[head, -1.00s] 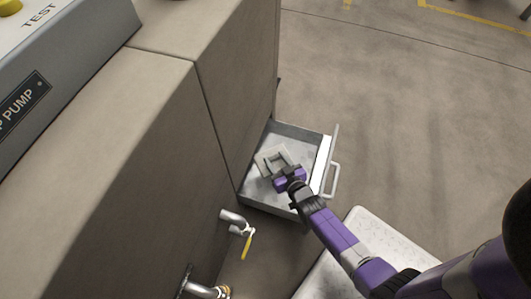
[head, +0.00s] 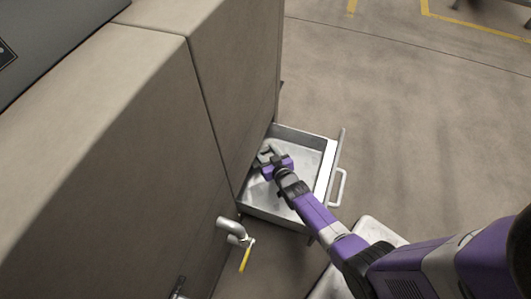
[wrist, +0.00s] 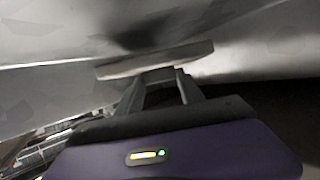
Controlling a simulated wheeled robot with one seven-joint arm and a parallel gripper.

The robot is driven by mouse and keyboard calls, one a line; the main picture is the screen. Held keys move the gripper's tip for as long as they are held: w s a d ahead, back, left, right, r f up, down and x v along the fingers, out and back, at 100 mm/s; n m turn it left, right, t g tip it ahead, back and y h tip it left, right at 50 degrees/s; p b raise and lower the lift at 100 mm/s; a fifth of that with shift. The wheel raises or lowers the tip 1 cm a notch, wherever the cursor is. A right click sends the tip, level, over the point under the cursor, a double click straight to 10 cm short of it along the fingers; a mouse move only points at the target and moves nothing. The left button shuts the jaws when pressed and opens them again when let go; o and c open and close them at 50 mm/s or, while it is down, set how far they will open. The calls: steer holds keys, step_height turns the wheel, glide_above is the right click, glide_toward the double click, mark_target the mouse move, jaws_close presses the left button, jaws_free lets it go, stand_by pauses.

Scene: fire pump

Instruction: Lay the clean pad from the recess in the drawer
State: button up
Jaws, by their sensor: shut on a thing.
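The drawer (head: 262,205) is a grey metal tray pulled out from the base of the beige cabinet. My gripper (head: 268,153) is down inside it, at its back left by the cabinet face. In the wrist view my gripper (wrist: 160,76) is shut on the pad (wrist: 155,59), a thin pale slab seen nearly edge-on across the fingertips. In the head view the pad is mostly hidden by the gripper and the cabinet edge. I cannot tell whether the pad touches the drawer floor. The recess cannot be made out.
The beige cabinet (head: 235,85) rises close at the gripper's left. The drawer's front has a handle (head: 337,187) on the right. A pipe with a yellow-levered valve (head: 246,258) juts out below the drawer. Open floor (head: 420,130) lies to the right.

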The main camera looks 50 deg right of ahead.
steer(key=shift+f, duration=0.1)
steer(key=shift+f+b, duration=0.35)
steer(key=shift+b, duration=0.15)
steer(key=shift+f, duration=0.2)
steer(key=o, duration=1.3)
steer(key=shift+r+p, duration=0.4)
steer(key=shift+r, duration=0.15)
steer(key=p+v, duration=0.4)
steer(key=v, duration=0.3)
steer(key=shift+s+a+r, duration=0.1)
steer(key=shift+s+r, duration=0.1)
steer(key=shift+s, duration=0.1)
